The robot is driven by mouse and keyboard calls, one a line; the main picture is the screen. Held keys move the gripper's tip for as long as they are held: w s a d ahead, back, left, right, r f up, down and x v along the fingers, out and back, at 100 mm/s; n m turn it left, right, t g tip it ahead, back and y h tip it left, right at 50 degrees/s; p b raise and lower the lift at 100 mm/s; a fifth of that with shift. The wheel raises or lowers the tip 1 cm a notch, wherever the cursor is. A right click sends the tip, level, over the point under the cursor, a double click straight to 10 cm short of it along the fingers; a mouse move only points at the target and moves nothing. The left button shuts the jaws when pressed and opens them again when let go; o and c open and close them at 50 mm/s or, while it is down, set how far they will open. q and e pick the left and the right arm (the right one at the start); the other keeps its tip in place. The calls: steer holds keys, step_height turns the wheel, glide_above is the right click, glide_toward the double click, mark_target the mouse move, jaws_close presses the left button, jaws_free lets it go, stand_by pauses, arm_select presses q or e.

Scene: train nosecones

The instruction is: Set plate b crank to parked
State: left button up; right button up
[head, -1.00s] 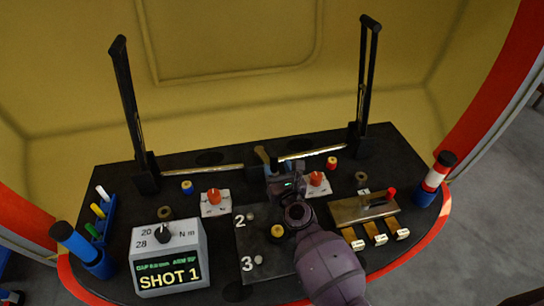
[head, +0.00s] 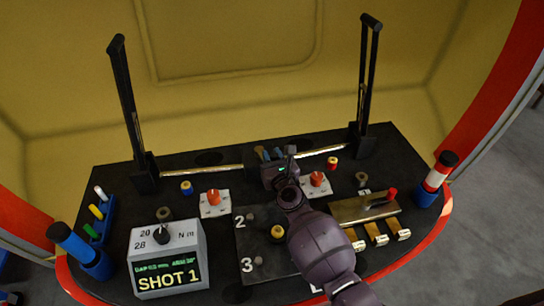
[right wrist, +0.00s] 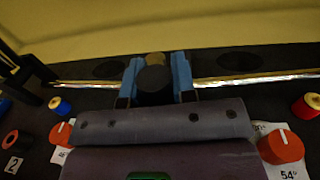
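My right gripper (head: 272,154) is at the back middle of the dark desk, between the inner ends of two shiny rods. In the right wrist view its two blue fingers (right wrist: 156,78) stand apart, one on each side of a dark round knob (right wrist: 155,80) with a brass part behind it. I cannot tell whether the fingers press on it. Two orange knobs sit on white plates, a left one (head: 213,197) and a right one (head: 317,180). No legible label shows which part is the plate b crank. My left gripper is not in view.
Tall black frames stand at left (head: 127,110) and right (head: 367,75). A display box (head: 168,262) reads SHOT 1. A brass lever block (head: 350,209) is at right, and a numbered plate (head: 262,240) lies under my forearm. Small spools are near the knobs.

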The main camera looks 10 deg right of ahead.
jaws_close()
